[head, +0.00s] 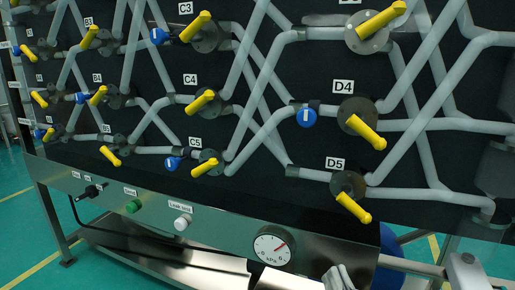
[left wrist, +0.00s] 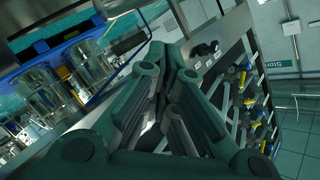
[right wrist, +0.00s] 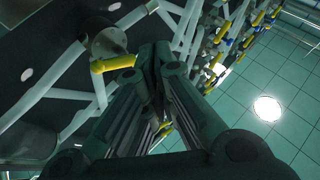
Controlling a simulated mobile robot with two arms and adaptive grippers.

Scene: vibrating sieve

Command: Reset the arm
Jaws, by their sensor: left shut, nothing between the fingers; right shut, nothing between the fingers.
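My right gripper (head: 340,278) shows only in part at the bottom edge of the head view, below the D5 valve (head: 350,187). In the right wrist view its dark fingers (right wrist: 157,52) are together and empty. A yellow valve handle (right wrist: 113,63) appears beside the fingertips there; I cannot tell whether they touch. My left gripper is outside the head view. In the left wrist view its fingers (left wrist: 172,52) are together and empty, with the panel's side beyond them.
The black panel (head: 300,95) carries white pipes and several yellow-handled valves. Its lower rail holds a pressure gauge (head: 272,246), a green knob (head: 133,206) and a white knob (head: 183,221). Glass vessels (left wrist: 90,58) in a blue frame stand left in the left wrist view.

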